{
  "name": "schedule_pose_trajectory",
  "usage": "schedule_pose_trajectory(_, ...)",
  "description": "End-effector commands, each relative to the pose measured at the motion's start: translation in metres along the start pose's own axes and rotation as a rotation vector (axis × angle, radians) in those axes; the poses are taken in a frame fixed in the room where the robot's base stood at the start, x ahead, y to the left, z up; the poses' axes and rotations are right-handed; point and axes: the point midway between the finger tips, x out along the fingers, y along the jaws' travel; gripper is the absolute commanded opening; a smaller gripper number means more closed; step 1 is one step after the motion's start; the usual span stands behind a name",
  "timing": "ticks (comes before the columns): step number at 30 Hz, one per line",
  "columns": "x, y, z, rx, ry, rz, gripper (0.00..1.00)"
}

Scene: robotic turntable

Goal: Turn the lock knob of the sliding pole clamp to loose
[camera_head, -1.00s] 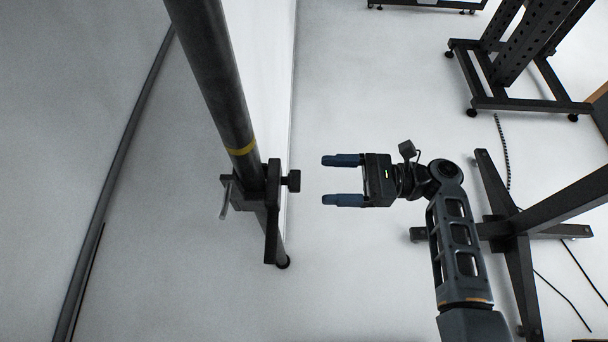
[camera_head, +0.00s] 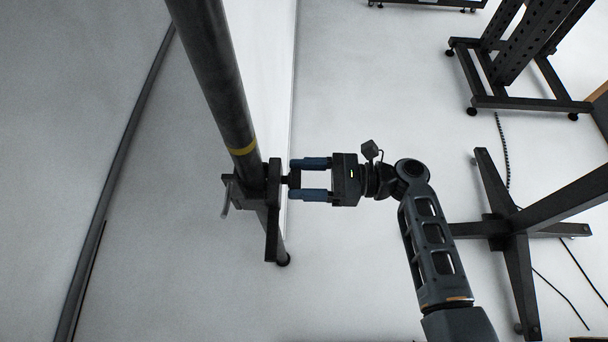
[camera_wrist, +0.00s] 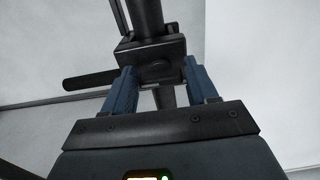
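The dark sliding pole clamp (camera_head: 272,210) sits around an upright dark pole (camera_head: 222,90), below a yellow band. Its small black lock knob (camera_head: 294,180) sticks out from the clamp's right side. My gripper (camera_head: 297,179) has come to it from the right, with its two blue fingers apart, one on each side of the knob. A gap shows between the knob and the fingers, so they look open. In the wrist view, the clamp block (camera_wrist: 150,48) lies just beyond the fingertips; the knob is dark against it and hard to make out.
A dark stand base (camera_head: 512,230) stands right of my arm, and a wheeled frame (camera_head: 525,103) is at upper right. The floor below the clamp is clear.

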Motion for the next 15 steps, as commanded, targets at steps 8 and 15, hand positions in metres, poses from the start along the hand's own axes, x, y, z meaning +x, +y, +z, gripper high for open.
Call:
schedule_pose_trajectory(8,-0.0001,0.0001,0.0000,0.000,0.000,0.000,0.31)
schedule_pose_trajectory(15,-0.0002,0.0001,-0.0001,-0.004,0.000,0.000,0.21)
